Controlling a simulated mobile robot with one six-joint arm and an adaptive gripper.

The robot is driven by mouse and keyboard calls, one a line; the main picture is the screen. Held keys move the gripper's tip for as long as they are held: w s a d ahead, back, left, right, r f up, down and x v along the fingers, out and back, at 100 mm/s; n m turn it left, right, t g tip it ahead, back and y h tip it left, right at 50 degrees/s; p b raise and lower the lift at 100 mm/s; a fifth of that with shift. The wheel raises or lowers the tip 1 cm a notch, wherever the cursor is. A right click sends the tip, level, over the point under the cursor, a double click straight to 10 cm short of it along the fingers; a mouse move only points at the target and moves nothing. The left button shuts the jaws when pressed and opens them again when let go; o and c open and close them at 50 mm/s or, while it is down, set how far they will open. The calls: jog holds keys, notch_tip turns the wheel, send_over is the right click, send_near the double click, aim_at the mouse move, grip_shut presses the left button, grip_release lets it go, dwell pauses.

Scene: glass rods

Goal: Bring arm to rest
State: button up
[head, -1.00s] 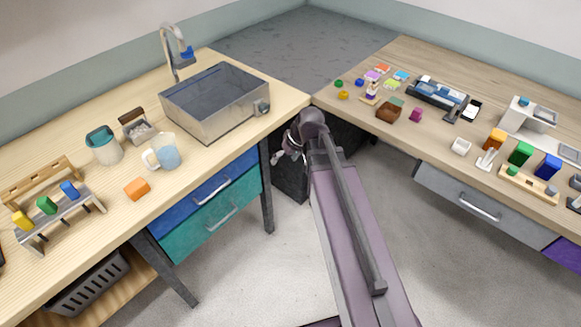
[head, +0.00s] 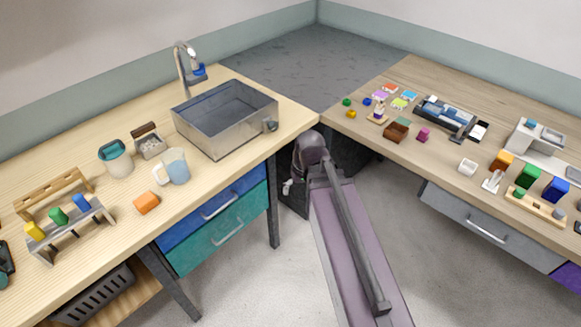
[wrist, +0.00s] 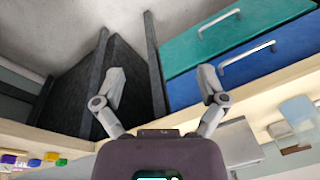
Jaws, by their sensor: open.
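My arm reaches out toward the corner between the two benches and bends down at its far end. My gripper (head: 288,187) shows only as a small light part beside the arm's end, low between the benches; the arm hides most of it. In the wrist view my gripper (wrist: 162,82) has its two grey fingers wide apart with nothing between them. Beyond the fingers are a dark cabinet side and the drawer fronts.
The left bench has a sink (head: 225,125), a jug (head: 175,167), an orange block (head: 146,203) and a rack with coloured pieces. Blue (head: 213,206) and teal (head: 215,241) drawers are shut close to my gripper. The right bench carries several small items. Floor below is clear.

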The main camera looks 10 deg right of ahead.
jog(key=s, duration=0.1)
jog(key=s+h, duration=0.1)
jog(key=s+m+p, duration=0.1)
jog(key=shift+d+r+g+h, duration=0.3)
jog(key=shift+d+r+g, duration=0.05)
jog(key=shift+r+g, duration=0.05)
dwell(1.0)
